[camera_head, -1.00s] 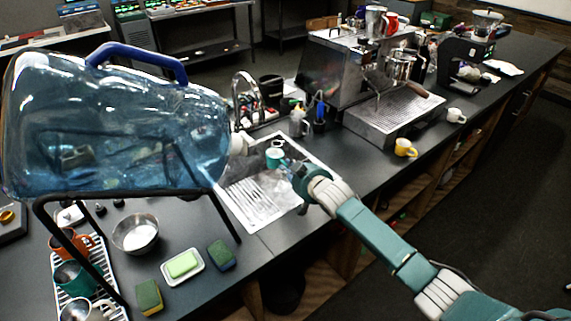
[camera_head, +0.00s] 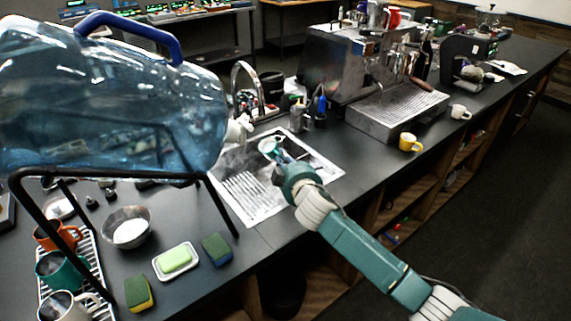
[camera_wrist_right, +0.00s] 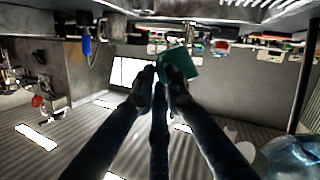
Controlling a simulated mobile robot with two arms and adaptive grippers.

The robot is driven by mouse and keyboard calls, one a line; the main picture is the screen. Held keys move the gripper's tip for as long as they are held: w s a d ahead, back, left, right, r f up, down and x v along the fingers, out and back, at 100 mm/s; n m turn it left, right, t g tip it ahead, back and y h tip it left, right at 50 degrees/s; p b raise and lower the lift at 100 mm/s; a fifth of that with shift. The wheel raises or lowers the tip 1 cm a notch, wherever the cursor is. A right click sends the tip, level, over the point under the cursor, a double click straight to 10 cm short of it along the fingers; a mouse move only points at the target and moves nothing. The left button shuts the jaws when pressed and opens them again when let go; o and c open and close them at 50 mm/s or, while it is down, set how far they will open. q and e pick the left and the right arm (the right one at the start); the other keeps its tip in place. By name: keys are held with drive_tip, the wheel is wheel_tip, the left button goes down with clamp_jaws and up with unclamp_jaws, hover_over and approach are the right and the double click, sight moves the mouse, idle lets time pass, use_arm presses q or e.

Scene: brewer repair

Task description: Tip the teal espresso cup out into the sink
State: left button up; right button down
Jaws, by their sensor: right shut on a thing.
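The teal espresso cup (camera_head: 268,147) is in the grasp of my right gripper (camera_head: 283,157), above the sink (camera_head: 241,190). It looks tilted, with its pale inside facing the head camera. In the right wrist view the cup (camera_wrist_right: 180,64) is at the tips of the gripper fingers (camera_wrist_right: 163,80), which are shut on it. Whether anything is in the cup or running out of it cannot be seen. My left gripper is not in view.
A large blue water jug (camera_head: 105,105) on a black stand is left of the sink. The faucet (camera_head: 240,78) rises behind the sink. An espresso machine (camera_head: 335,62) stands to the right. A soap dish (camera_head: 176,261), sponges and a drying rack with cups are at front left.

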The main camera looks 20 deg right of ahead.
drive_tip(key=shift+s+a+f+n+t+h+b, duration=0.15)
drive_tip(key=shift+a+f+n+t+b, duration=0.3)
drive_tip(key=shift+n+b, duration=1.05)
drive_tip(key=shift+s+a+f+n+t+h+b, duration=0.15)
drive_tip(key=shift+n+t+b, duration=0.65)
drive_tip(key=shift+b, duration=1.4)
drive_tip(key=shift+a+f+n+t+h+b, duration=0.1)
drive_tip(key=shift+a+f+n+t+b, duration=0.3)
drive_tip(key=shift+n+b, duration=1.15)
drive_tip(key=shift+d+r+m, duration=0.15)
drive_tip(key=shift+r+m, duration=0.05)
drive_tip(key=shift+m, duration=0.15)
